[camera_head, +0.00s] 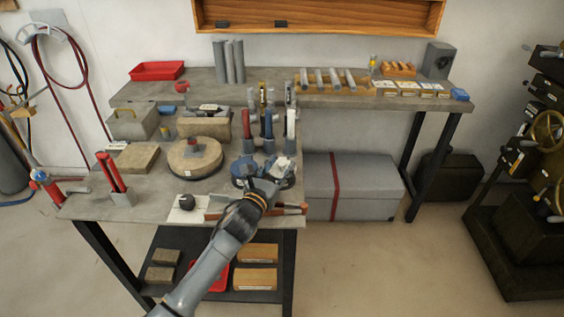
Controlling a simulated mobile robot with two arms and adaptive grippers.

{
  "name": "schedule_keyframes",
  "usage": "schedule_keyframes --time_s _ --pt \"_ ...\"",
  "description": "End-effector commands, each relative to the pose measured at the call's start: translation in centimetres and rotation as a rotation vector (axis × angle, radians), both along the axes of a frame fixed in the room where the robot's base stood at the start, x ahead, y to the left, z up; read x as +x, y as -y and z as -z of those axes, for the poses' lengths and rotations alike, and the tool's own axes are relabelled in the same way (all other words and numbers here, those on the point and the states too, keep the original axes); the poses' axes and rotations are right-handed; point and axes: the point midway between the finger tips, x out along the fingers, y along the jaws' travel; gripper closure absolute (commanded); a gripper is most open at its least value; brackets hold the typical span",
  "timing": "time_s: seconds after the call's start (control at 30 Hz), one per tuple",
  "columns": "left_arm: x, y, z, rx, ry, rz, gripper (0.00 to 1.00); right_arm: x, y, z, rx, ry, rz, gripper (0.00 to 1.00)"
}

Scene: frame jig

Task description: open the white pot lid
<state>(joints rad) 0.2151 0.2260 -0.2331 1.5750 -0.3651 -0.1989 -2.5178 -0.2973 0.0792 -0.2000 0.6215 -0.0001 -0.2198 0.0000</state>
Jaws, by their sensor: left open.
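I see no plainly white pot. A round, pale beige, disc-like thing (190,165) with a small dark reddish knob on top lies flat on the near bench; I cannot tell if it is the pot lid. My left gripper (265,172) reaches up from the bottom of the view to the near bench's right side. It is open, to the right of the round thing and apart from it. It overlaps blue and grey round parts, so its fingertips are hard to make out. My right gripper is not in view.
The near bench (75,207) is crowded: a red-handled tool in a holder (112,175), a grey box (133,122), a dark ball (187,201) and upright tools (290,127). A long grey chest (350,185) stands to the right. The floor at lower right is clear.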

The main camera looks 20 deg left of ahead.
Motion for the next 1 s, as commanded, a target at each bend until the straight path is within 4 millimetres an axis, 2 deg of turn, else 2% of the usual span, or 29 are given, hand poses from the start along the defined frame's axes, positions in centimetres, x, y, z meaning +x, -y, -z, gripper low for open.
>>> schedule_keyframes --time_s 0.13,0.5,0.57,0.73,1.0 --pt "1.4 0.1 0.0 -0.002 -0.001 -0.001 0.55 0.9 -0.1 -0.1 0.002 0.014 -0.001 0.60" --pt "1.8 0.2 0.0 -0.001 -0.001 0.000 0.55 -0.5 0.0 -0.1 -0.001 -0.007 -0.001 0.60" --pt "1.8 0.2 0.0 -0.001 -0.001 0.000 0.65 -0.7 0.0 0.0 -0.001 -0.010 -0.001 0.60" --pt "1.8 0.2 0.0 -0.001 -0.001 0.000 1.00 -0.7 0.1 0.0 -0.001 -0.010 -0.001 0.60" --pt "1.8 0.2 0.0 -0.001 -0.003 0.000 1.00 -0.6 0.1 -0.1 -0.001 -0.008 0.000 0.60"
